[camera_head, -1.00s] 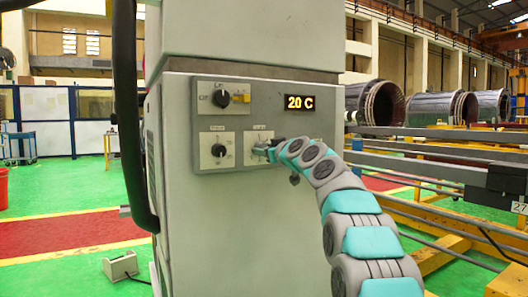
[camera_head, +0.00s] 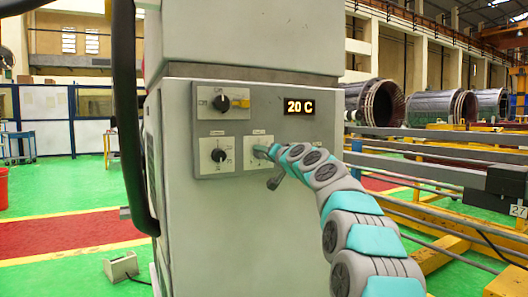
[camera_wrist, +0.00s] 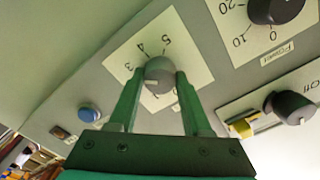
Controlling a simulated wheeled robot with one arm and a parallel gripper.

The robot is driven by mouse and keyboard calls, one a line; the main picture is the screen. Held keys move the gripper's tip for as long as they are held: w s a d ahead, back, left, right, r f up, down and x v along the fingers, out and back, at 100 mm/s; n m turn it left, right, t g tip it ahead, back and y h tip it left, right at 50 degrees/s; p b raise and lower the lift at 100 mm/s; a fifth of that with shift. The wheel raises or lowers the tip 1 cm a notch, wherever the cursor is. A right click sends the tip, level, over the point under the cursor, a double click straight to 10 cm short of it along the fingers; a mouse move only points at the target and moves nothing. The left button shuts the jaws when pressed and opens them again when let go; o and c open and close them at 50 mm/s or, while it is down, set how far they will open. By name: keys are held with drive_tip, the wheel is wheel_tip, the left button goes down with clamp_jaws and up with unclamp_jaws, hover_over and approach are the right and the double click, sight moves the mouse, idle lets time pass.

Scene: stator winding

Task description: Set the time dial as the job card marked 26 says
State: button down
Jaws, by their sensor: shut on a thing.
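The time dial's plate (camera_head: 257,165) is at the lower right of the grey cabinet's panel in the head view, its knob hidden by my gripper (camera_head: 264,151). In the wrist view its round grey knob (camera_wrist: 159,70) sits on a white plate (camera_wrist: 187,58) marked 3, 4 and 5. The two green fingers of my gripper (camera_wrist: 158,84) are shut on the knob, one on each side. A pale mark shows on the knob's near side, but I cannot tell which number it indicates. No job card marked 26 is in view.
The power dial (camera_head: 219,155) is left of the time dial, and a black selector knob (camera_head: 222,103) is above. The display (camera_head: 300,106) reads 20 C. A blue button (camera_wrist: 88,111) shows in the wrist view. Yellow and grey framework (camera_head: 440,240) stands at right.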

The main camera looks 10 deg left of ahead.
drive_tip(key=shift+f+m+p, duration=0.2)
drive_tip(key=shift+m+p, duration=3.05)
drive_tip(key=shift+m, duration=6.05)
drive_tip(key=shift+c, duration=1.7)
unclamp_jaws()
drive_tip(key=b+v, duration=0.2)
drive_tip(key=v, duration=0.5)
drive_tip(key=shift+s+d, duration=0.25)
drive_tip(key=shift+s, duration=0.1)
